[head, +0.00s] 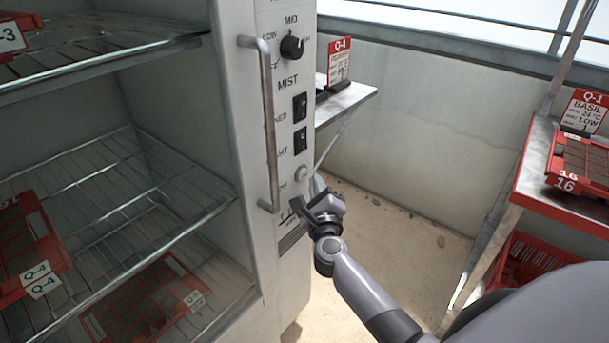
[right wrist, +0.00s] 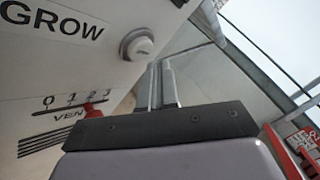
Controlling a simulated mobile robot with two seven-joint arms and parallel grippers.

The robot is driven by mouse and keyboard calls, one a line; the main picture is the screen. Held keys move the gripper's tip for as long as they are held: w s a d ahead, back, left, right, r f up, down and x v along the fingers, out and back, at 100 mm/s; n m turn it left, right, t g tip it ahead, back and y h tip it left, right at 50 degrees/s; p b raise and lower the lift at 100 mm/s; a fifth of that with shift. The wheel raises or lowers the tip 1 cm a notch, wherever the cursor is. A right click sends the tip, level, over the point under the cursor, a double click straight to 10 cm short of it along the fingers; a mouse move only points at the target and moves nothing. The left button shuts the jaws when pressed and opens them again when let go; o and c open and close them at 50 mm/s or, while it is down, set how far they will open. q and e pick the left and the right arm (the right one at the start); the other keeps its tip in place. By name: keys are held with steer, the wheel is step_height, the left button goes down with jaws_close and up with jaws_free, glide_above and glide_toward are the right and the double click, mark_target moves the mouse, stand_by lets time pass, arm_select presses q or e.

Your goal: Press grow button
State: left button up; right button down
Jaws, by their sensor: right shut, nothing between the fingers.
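The grow button is a round pale knob on the cabinet's control panel. In the right wrist view the button (right wrist: 138,45) sits right of the printed word GROW, up and left of my fingertips. In the head view the button (head: 301,173) is low on the panel, below two black rocker switches. My right gripper (head: 297,205) is just below the button in the head view, close to the panel face. Its fingers (right wrist: 165,80) are shut together and empty. They look apart from the button; the exact gap is hard to judge. My left gripper is not in view.
A red-pointer vent slider (right wrist: 93,109) is below the button. The dial (head: 292,47), rocker switches (head: 300,107) and vertical door handle (head: 268,130) are nearby. Wire shelves (head: 150,215) with red trays are left; a red bench (head: 545,190) stands right. Floor between is open.

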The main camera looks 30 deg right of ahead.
steer(key=shift+w, duration=0.1)
stand_by(0.4)
steer(key=shift+w+a, duration=0.2)
steer(key=shift+w, duration=0.1)
steer(key=shift+w+a, duration=0.2)
steer(key=shift+w, duration=0.25)
stand_by(0.9)
steer(key=shift+s+d, duration=0.35)
steer(key=shift+s, duration=0.5)
